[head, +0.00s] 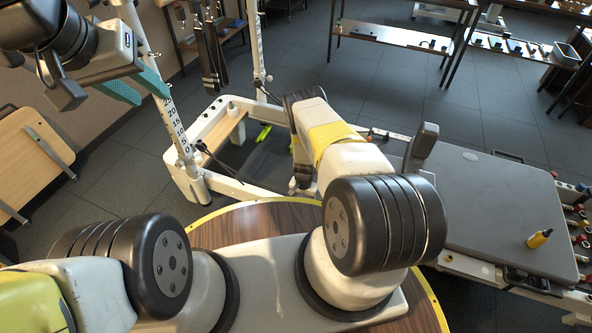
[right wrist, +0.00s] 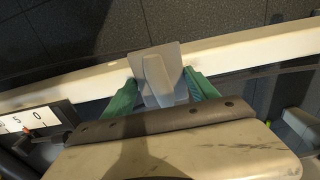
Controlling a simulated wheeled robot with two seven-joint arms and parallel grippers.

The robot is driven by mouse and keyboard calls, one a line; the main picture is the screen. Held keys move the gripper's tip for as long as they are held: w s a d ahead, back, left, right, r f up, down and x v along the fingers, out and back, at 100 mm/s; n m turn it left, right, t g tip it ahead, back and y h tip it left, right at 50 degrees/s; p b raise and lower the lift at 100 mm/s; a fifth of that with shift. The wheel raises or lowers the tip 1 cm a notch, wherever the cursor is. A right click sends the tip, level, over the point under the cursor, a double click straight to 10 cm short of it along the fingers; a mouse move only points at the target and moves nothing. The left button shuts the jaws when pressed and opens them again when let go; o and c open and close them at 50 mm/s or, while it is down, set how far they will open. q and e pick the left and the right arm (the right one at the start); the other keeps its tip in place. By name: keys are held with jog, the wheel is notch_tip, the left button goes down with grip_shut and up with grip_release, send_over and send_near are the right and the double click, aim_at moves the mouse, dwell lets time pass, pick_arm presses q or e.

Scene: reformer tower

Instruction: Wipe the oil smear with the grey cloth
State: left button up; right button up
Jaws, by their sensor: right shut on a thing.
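The grey cloth (right wrist: 160,78) shows in the right wrist view as a pale grey square with a raised fold. My right gripper (right wrist: 162,92) has its green fingers on either side of this fold and is shut on it. The cloth overlaps the white rail (right wrist: 245,65) in that view; whether it touches the rail I cannot tell. In the head view my right arm hides the right gripper and the cloth. My left gripper (head: 153,98) is at the upper left of the head view, its teal fingers apart and empty. I cannot make out an oil smear in either view.
The reformer's grey padded carriage (head: 490,205) lies at the right, with a yellow bottle (head: 539,239) on it. A white upright with a number scale (head: 178,125) stands near my left gripper. Shelves (head: 395,37) stand behind.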

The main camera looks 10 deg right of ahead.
jog(key=shift+s+a, duration=0.5)
jog(key=shift+s, duration=0.25)
jog(key=shift+w+d+f, duration=0.1)
jog(key=shift+w+d, duration=0.3)
jog(key=shift+w, duration=0.2)
jog(key=shift+c, duration=0.5)
jog(key=shift+w+d, duration=0.5)
jog(key=shift+w, duration=0.2)
jog(key=shift+s+a, duration=0.6)
jog(key=shift+s, duration=0.25)
jog(key=shift+s+a, duration=0.4)
jog(key=shift+s, duration=0.2)
jog(key=shift+w+d, duration=0.5)
jog(key=shift+w, duration=0.3)
jog(key=shift+w+d, duration=0.5)
jog(key=shift+w, duration=0.15)
